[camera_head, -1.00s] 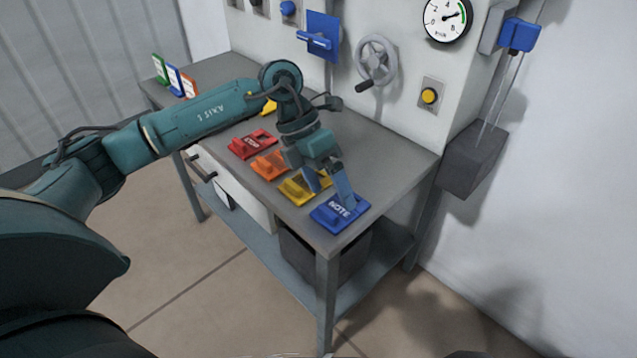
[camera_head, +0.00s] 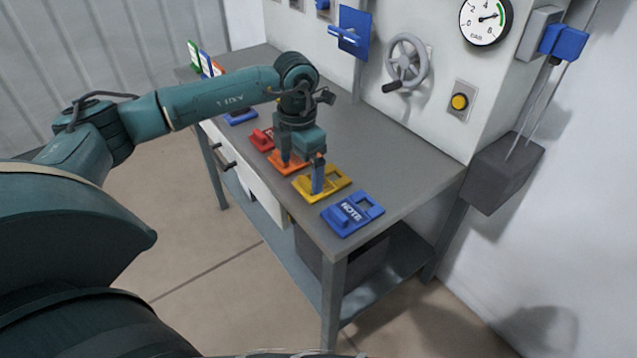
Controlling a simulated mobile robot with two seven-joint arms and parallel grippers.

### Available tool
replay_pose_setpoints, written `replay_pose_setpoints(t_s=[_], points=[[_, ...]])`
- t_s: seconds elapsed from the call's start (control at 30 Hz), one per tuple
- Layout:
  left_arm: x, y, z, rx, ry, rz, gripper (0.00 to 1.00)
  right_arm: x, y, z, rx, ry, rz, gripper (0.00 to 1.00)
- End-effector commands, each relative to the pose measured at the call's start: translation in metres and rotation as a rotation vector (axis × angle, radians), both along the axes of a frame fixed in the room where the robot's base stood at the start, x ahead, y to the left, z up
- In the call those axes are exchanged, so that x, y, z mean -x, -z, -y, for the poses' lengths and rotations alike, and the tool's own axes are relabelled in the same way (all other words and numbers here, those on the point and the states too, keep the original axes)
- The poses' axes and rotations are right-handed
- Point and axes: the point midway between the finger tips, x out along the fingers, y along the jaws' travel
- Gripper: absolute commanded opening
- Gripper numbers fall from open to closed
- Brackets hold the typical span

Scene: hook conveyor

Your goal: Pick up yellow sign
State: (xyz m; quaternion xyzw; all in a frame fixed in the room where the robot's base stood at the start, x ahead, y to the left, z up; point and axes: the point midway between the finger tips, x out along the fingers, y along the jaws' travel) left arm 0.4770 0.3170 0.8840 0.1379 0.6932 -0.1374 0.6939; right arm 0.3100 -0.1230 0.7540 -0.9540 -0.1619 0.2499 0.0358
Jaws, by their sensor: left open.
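The yellow sign (camera_head: 334,187) lies flat on the grey table, between the orange sign (camera_head: 283,167) and the blue NOTE sign (camera_head: 352,214). My left gripper (camera_head: 301,173) points down over the row, its fingers apart and nothing visible between them. One finger is over the orange sign. The other is in front of the yellow sign's near left part and hides some of it. I cannot tell whether that finger touches the sign. My right gripper is not in view.
A red sign (camera_head: 261,138) and another blue sign (camera_head: 240,117) lie farther along the table (camera_head: 405,180). Small upright signs stand at its far left end. The wall panel carries a handwheel (camera_head: 407,62), a gauge (camera_head: 486,20) and a yellow button (camera_head: 459,102).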

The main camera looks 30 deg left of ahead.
Motion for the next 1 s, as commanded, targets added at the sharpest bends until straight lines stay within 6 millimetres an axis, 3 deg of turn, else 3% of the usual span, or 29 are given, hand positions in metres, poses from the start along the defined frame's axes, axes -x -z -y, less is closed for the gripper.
replay_pose_setpoints(t_s=[0.3,0.63,1.0], points=[[-0.003,0.044,0.005,0.0,0.001,-0.003,0.95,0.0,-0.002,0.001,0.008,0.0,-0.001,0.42],[-0.003,0.05,0.005,0.001,0.001,-0.001,0.94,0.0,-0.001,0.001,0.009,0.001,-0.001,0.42],[-0.003,0.05,0.005,0.001,0.001,-0.001,0.63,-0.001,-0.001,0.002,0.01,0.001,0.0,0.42]])
